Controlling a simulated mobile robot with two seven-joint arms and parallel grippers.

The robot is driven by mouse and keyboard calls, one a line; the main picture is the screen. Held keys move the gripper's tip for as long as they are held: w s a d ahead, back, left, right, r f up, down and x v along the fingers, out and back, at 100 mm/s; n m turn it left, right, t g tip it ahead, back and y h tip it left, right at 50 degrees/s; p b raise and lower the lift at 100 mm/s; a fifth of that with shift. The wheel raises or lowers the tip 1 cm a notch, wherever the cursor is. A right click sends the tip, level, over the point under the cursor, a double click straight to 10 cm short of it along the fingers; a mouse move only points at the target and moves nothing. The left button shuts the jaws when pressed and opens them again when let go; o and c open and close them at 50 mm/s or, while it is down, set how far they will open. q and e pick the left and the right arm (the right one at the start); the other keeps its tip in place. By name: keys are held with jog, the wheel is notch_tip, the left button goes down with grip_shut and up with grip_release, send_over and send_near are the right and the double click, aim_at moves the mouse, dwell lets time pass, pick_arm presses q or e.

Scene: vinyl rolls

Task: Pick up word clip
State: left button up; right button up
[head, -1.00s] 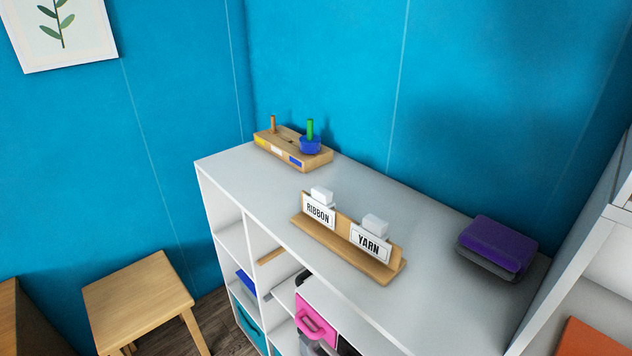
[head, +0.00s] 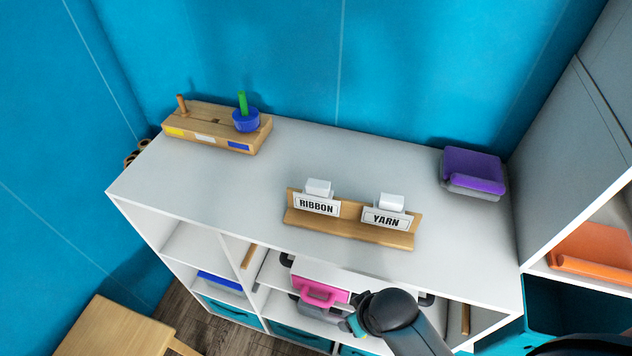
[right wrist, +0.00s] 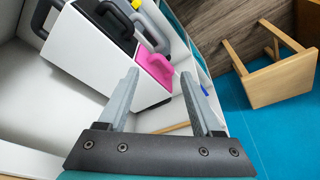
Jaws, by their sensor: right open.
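Two white word clips stand on a wooden holder (head: 350,231) on top of the white shelf unit. The left clip reads RIBBON (head: 317,205) and the right one reads YARN (head: 386,217). My right arm reaches in from the bottom of the head view, below and in front of the holder; its fingers are hidden there. In the right wrist view my right gripper (right wrist: 165,95) is open and empty, with no clip between its fingers. My left gripper is not in view.
A peg block (head: 215,128) with a blue ring stands at the shelf top's left, and a purple box (head: 473,172) at its right. A pink-handled case (head: 320,289) sits in the compartments below. A stool (head: 115,330) stands at lower left. The shelf top around the holder is clear.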

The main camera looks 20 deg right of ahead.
notch_tip(320, 180, up, 14)
jog(key=w+a+n+t+p, duration=0.1)
jog(key=w+p, duration=0.1)
jog(key=p, duration=0.1)
notch_tip(320, 180, up, 16)
jog(key=n+g+y, duration=0.2)
jog(key=n+y, duration=0.1)
jog(key=n, duration=0.5)
send_over(321, 195)
jog(key=s+d, duration=0.1)
jog(key=d, duration=0.4)
jog(key=x, duration=0.9)
jog(key=shift+a+b, duration=0.15)
jog(key=shift+b, duration=0.2)
jog(key=shift+x, duration=2.75)
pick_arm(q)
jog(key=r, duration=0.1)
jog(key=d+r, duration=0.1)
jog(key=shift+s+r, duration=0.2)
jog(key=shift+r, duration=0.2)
pick_arm(e)
jog(key=shift+s, duration=0.15)
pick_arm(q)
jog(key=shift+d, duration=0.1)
pick_arm(e)
jog(key=shift+c, duration=0.3)
grip_shut()
